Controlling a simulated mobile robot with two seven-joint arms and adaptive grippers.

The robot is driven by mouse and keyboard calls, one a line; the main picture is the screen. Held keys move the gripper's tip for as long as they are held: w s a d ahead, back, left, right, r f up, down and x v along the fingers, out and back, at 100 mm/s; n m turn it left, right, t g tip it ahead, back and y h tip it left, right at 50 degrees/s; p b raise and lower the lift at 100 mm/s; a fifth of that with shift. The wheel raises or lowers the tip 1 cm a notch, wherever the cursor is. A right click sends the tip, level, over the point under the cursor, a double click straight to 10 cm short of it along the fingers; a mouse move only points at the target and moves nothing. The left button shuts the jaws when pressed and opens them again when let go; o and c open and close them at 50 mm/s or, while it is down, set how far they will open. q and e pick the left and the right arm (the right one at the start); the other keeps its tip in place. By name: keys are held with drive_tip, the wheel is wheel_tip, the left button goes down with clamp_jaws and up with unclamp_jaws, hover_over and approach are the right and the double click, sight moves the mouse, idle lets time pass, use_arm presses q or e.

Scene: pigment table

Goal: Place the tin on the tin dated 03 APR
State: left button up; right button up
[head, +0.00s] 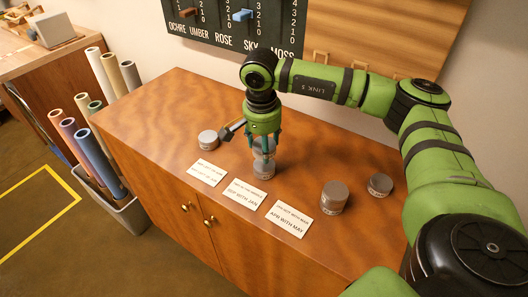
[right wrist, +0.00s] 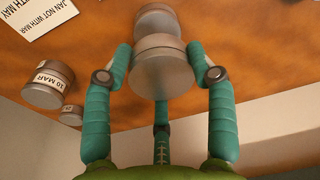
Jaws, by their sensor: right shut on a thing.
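My right gripper (head: 264,140) points down over the cabinet top, shut on a grey tin (head: 264,147). The held tin also shows between the fingers in the right wrist view (right wrist: 160,66). Another grey tin (head: 263,168) stands directly below it on the cabinet; I cannot tell whether the two touch. In the right wrist view a tin (right wrist: 158,20) shows just beyond the held one. No date can be read on either, so I cannot tell which tin is 03 APR. My left gripper is not in view.
Other tins stand at the left (head: 208,140) and right (head: 335,197), (head: 380,185); one reads 10 MAR (right wrist: 48,86). White cards (head: 248,193) lie along the front of the cabinet top (head: 170,110). A grey-headed tool (head: 228,133) is left of the gripper.

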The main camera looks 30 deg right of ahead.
sight(264, 165)
wheel_tip(264, 165, down, 3)
drive_tip(key=shift+f+p, duration=0.2)
drive_tip(key=shift+p, duration=0.35)
drive_tip(key=shift+f, duration=0.25)
drive_tip(key=shift+f, duration=0.1)
drive_tip(key=shift+f, duration=0.15)
drive_tip(key=o, duration=1.2)
drive_tip(key=shift+r, duration=0.2)
drive_tip(key=r+b, duration=0.1)
drive_tip(key=r, duration=0.7)
drive_tip(key=a+r+b, duration=0.1)
drive_tip(key=r, duration=0.3)
drive_tip(key=shift+s+b, duration=0.3)
drive_tip(key=shift+s, duration=0.05)
